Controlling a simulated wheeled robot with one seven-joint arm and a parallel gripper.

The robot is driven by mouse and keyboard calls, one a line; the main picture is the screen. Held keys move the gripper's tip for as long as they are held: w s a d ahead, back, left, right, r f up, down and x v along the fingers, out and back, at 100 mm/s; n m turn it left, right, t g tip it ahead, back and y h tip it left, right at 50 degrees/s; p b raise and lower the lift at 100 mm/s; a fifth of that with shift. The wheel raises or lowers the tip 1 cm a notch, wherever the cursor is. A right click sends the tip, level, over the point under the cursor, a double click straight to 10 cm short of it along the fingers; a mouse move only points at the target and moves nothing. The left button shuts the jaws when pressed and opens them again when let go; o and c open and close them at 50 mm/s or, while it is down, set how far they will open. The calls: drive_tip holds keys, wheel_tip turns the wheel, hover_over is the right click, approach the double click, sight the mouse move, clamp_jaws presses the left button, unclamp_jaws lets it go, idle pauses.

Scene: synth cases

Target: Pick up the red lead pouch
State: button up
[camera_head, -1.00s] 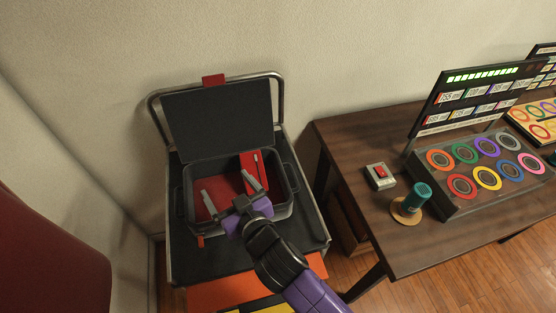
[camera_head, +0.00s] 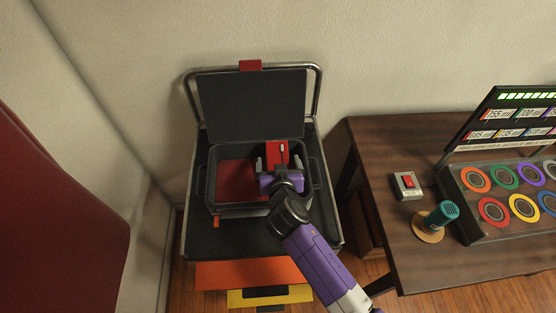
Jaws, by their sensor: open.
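The red pouch (camera_head: 276,151) is in the right part of an open dark case (camera_head: 211,182). It looks like a flat red piece with a small pale strip on it, leaning or standing near the back wall. My gripper (camera_head: 278,164) is over the case, its two grey fingers apart, one on each side of the pouch's lower part in this view. I cannot tell whether they touch it. The purple gripper body hides the pouch's lower end. A flat red area (camera_head: 237,178) covers the left part of the case floor.
A wall is close behind.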

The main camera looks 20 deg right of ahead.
drive_tip(key=shift+x, duration=1)
drive_tip(key=shift+a, duration=0.1)
drive_tip(key=c, duration=1.7)
